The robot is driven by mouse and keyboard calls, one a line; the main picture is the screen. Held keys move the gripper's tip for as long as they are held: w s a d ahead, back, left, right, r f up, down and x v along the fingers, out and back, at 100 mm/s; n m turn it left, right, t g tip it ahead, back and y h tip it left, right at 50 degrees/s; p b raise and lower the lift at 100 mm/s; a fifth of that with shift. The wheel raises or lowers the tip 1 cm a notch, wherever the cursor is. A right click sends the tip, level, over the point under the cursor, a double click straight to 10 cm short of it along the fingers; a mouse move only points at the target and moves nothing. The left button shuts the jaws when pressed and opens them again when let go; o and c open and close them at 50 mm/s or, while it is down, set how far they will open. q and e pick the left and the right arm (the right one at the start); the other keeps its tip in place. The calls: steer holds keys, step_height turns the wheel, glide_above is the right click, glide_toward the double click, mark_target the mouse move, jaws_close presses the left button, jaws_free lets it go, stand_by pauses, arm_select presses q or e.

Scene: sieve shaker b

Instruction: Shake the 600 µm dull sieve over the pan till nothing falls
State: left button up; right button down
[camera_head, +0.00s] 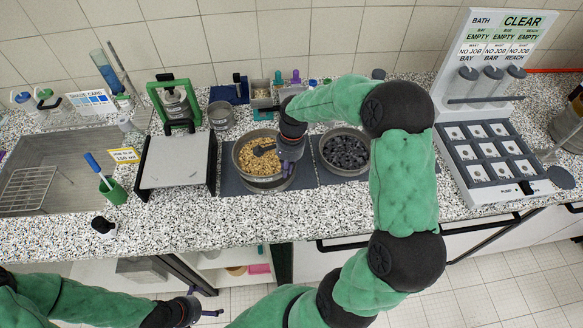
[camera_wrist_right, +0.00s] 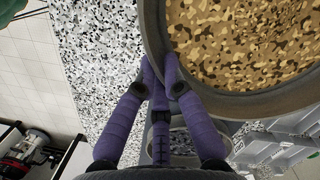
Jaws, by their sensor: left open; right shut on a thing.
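A dull grey round sieve (camera_head: 236,163) full of tan and brown grains sits near the middle of the counter in the head view. It fills the upper right of the right wrist view (camera_wrist_right: 152,40). My right gripper (camera_head: 291,150) is shut on the sieve's right wall; its purple fingers (camera_wrist_right: 160,75) meet at the rim. A round metal vessel, seemingly the pan (camera_head: 268,187), shows partly below the sieve; the sieve hides most of it. I cannot tell the gap between them or whether grains fall. My left gripper (camera_head: 205,309) is open and empty, low in front of the counter.
A second round sieve (camera_head: 364,170) with dark pieces stands to the right on the dark mat (camera_head: 309,177). A white-topped box (camera_head: 178,160), a green-framed device (camera_head: 151,93) and a sink (camera_head: 60,180) are left. A sloped rack (camera_head: 482,150) stands right. Counter front is mostly clear.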

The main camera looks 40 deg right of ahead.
steer(key=shift+w+a, duration=0.2)
steer(key=shift+d, duration=0.1)
steer(key=shift+s+d, duration=0.8)
steer(key=shift+d, duration=0.05)
steer(key=shift+w, duration=0.1)
steer(key=shift+w+a, duration=0.75)
steer(key=shift+a, duration=0.2)
steer(key=shift+s+d, duration=0.1)
steer(key=shift+s, duration=0.05)
